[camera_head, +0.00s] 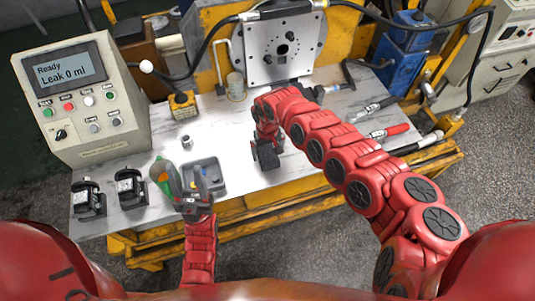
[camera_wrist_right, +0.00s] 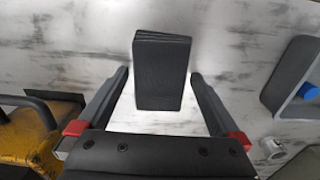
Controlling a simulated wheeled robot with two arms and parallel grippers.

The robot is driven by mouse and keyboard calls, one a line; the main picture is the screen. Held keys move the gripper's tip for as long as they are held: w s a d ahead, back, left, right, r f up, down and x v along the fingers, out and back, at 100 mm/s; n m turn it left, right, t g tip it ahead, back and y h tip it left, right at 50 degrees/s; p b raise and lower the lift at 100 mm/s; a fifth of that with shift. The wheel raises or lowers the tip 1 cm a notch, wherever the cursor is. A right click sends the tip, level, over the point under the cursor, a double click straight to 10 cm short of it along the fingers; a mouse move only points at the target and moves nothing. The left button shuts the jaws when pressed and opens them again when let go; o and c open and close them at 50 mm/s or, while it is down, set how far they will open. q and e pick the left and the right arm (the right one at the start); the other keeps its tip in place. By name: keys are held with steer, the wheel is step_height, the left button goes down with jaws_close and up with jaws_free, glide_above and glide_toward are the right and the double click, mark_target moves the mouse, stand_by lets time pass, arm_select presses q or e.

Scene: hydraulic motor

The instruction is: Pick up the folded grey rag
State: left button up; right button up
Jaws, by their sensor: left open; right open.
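The folded grey rag (camera_wrist_right: 162,70) looks like a dark, layered block on the pale worktop in the right wrist view. In the head view it appears as a dark block (camera_head: 267,156) just below the end of my right arm. My right gripper (camera_wrist_right: 160,79) is open, with one finger on each side of the rag and a visible gap on both sides. I cannot tell its exact height over the rag. My left gripper (camera_head: 186,173) is open and empty, above the front of the table by the grey tray.
The grey tray (camera_head: 217,187) holds small parts, and a green and orange bottle (camera_head: 158,172) is beside it. Two black motor units (camera_head: 130,188) stand at the front left. A control box (camera_head: 82,100) is behind them. A steel plate (camera_head: 300,66) rises behind my right arm. Tools lie at right.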

steer(key=shift+f, duration=0.35)
steer(key=c, duration=1.3)
steer(key=shift+r, duration=0.1)
